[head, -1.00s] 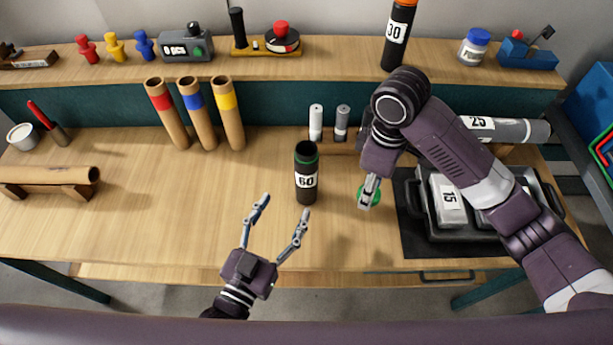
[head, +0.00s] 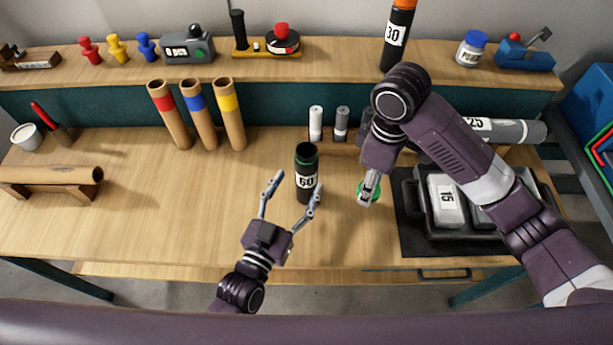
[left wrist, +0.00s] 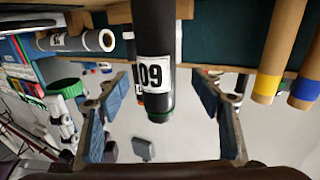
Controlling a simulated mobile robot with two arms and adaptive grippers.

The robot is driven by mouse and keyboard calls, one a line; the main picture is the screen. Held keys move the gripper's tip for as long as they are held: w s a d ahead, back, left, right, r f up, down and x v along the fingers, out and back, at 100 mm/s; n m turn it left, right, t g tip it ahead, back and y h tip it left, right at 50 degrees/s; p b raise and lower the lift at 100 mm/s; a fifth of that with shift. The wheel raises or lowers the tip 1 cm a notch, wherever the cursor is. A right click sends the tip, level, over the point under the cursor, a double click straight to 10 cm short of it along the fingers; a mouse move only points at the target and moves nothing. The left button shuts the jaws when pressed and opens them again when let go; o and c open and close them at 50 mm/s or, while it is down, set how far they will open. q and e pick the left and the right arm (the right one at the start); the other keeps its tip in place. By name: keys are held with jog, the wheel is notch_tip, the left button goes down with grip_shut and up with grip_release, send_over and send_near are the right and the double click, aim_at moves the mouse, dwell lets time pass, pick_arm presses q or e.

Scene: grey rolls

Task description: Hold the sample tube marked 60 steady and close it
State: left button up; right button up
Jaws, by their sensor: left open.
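The black sample tube marked 60 (head: 306,160) stands upright on the bench, its top open with a green ring at the rim. My left gripper (head: 293,188) is open in front of the tube, fingertips pointing at it. In the left wrist view the tube (left wrist: 154,35) appears upside down between the two spread fingers (left wrist: 160,112), which are not gripping it. My right gripper (head: 369,187) is to the right of the tube, shut on a green cap (head: 375,196) above the bench. The cap also shows in the left wrist view (left wrist: 65,87).
Two small cylinders, white (head: 316,122) and grey (head: 341,124), stand behind the tube. A dark tray (head: 412,204) with a block marked 15 (head: 446,203) lies to the right. Brown tubes with red, blue and yellow bands (head: 201,118) stand behind left.

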aim_at(302, 180)
pick_arm(q)
jog(key=p+x, duration=0.1)
jog(key=x, duration=0.3)
jog(key=shift+w+d+r+p, duration=0.1)
jog(key=shift+d+r+p, duration=0.05)
jog(key=shift+d+p, duration=0.15)
pick_arm(e)
jog(key=shift+r, duration=0.85)
pick_arm(q)
jog(key=shift+w+d, duration=0.1)
jog(key=shift+w, duration=0.25)
jog(key=shift+c, duration=0.6)
jog(key=c, duration=1.2)
notch_tip(302, 180, up, 20)
pick_arm(e)
jog(key=shift+f, duration=0.1)
